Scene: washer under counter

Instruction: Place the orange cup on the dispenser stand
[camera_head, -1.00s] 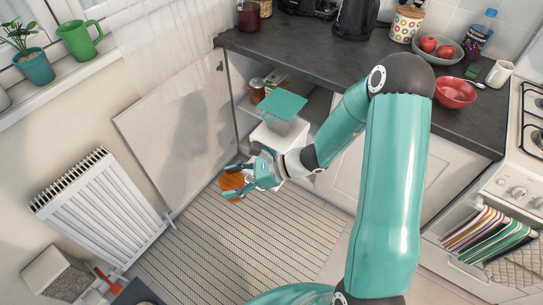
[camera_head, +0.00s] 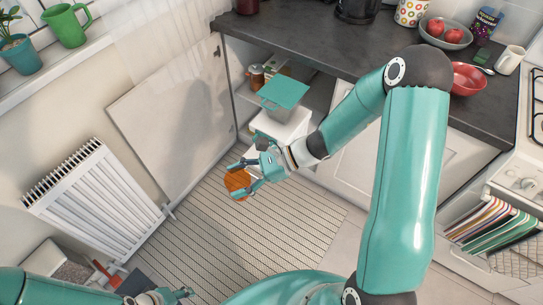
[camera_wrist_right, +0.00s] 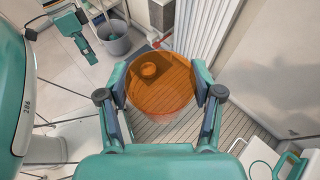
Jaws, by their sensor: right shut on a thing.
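The orange cup (camera_head: 238,180) is held between the fingers of my right gripper (camera_head: 243,178), above the striped mat in front of the open cabinet. In the right wrist view the translucent orange cup (camera_wrist_right: 162,95) fills the gap between the two fingers of that gripper (camera_wrist_right: 163,80). A teal-topped container (camera_head: 283,94) sits at the cabinet opening, above a white box-like unit (camera_head: 282,130); I cannot tell for sure which part is the dispenser stand. My left gripper (camera_head: 180,295) is low at the bottom left, away from the cup; its finger gap is unclear.
The open cabinet door (camera_head: 172,120) stands left of the cup. A white radiator (camera_head: 92,200) is at the left wall. The dark counter (camera_head: 310,45) overhangs the cabinet. Small jars (camera_head: 257,77) stand inside. The striped mat (camera_head: 235,235) is clear.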

